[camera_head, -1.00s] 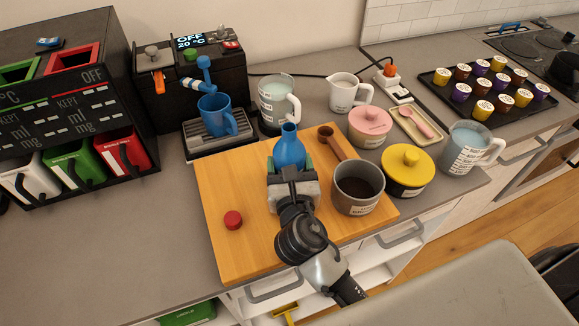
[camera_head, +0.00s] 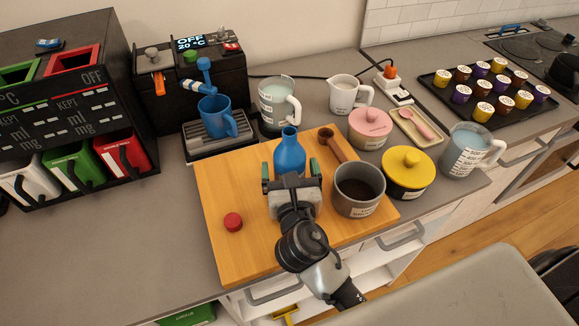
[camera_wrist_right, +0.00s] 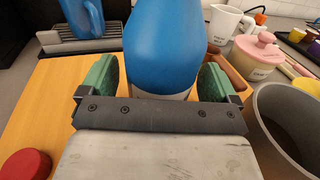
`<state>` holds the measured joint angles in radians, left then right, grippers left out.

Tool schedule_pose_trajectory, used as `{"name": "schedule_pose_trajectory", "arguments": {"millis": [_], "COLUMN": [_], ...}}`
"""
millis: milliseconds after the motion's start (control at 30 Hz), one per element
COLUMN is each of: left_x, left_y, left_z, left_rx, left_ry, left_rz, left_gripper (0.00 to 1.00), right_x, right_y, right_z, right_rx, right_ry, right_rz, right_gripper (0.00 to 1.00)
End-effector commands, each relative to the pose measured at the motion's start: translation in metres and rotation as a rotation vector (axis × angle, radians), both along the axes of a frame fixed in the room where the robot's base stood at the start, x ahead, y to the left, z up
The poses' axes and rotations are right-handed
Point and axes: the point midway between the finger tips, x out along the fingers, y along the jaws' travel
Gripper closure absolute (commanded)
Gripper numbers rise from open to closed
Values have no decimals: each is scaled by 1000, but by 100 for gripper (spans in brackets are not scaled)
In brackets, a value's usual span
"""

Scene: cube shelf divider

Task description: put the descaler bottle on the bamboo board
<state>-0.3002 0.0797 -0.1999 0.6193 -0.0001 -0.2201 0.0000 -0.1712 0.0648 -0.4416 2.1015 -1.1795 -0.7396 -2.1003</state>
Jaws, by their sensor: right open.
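The blue descaler bottle (camera_head: 290,156) stands upright on the bamboo board (camera_head: 232,190), toward the back middle of it. My right gripper (camera_head: 291,177) is open at the front of the bottle, with its green finger pads spread to either side. In the right wrist view the bottle (camera_wrist_right: 178,45) rises between the pads (camera_wrist_right: 155,80), with a gap visible on each side. Its base is hidden by the gripper. My left gripper is not in view.
A red cap (camera_head: 233,221) lies on the board at left. A grey pot (camera_head: 358,189) with dark contents and a brown scoop (camera_head: 331,144) stand close right of the gripper. A coffee machine with a blue mug (camera_head: 217,116) is behind. Grey counter at left is clear.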

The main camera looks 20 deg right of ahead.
Motion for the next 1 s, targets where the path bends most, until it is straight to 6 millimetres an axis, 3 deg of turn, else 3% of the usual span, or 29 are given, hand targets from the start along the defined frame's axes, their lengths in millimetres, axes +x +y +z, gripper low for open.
{"name": "schedule_pose_trajectory", "arguments": {"millis": [300,500,700,1000], "left_x": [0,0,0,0], "left_y": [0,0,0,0], "left_z": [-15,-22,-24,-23], "left_rx": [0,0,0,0], "left_ry": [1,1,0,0], "left_rz": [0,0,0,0], "left_gripper": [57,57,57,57], "right_x": [-66,-97,-109,-109], "right_y": [15,22,25,25], "right_z": [-4,-3,-1,0], "right_rx": [1,1,1,1], "right_ry": [5,3,0,0], "right_rz": [1,-1,-1,-1], "right_gripper": [9,9,9,9]}}
